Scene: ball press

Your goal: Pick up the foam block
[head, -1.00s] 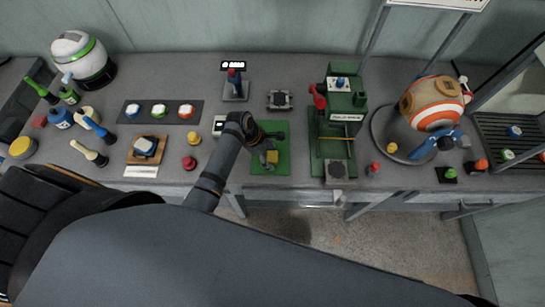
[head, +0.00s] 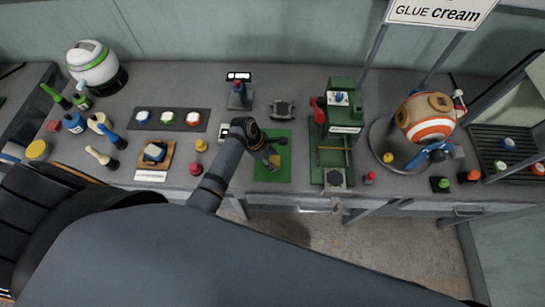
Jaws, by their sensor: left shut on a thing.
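The foam block is a small yellow piece (head: 271,167) on the green mat (head: 272,175) in the middle of the bench. My left gripper (head: 273,161) reaches in from the left over the mat and is shut on the foam block. The fingers hide most of the block. I cannot tell whether the block is clear of the mat. My right gripper is not in view.
The green press (head: 334,140) stands just right of the mat, a close obstacle. Left are a red and yellow knob pair (head: 198,160) and a wooden tray (head: 170,150). A round orange-and-white machine (head: 427,117) stands at the right.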

